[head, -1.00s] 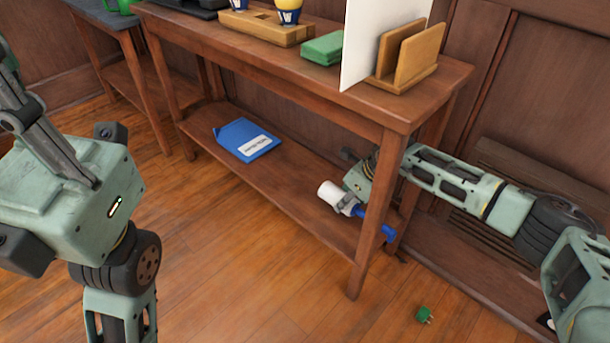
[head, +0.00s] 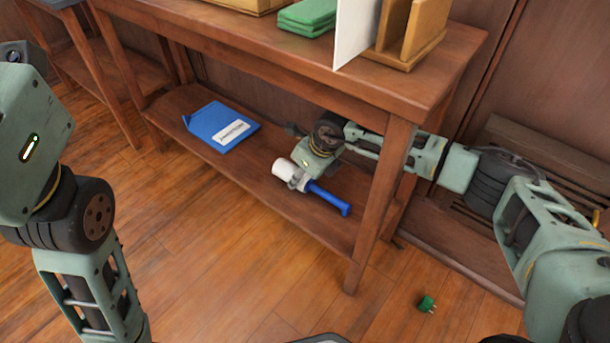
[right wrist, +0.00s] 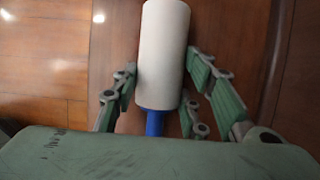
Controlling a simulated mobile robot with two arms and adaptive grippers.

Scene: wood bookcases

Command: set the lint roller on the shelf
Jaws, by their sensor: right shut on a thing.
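The lint roller has a white roll (head: 283,168) and a blue handle (head: 330,198). It is over the lower shelf (head: 250,175) of the wooden table, lying roughly level; I cannot tell whether it touches the board. My right gripper (head: 298,179) reaches in past the table's right front leg and is shut on the lint roller. In the right wrist view the white roll (right wrist: 164,50) sits between the fingers (right wrist: 162,85), with the blue handle partly hidden by the gripper body. My left arm shows at the left, but its fingers are out of view.
A blue folder (head: 222,127) with a white label lies on the lower shelf, left of the roller. The front leg (head: 380,205) stands close to my right arm. Green cloths (head: 307,18), a white panel (head: 355,35) and a wooden holder (head: 410,40) stand on top. A green plug (head: 427,303) lies on the floor.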

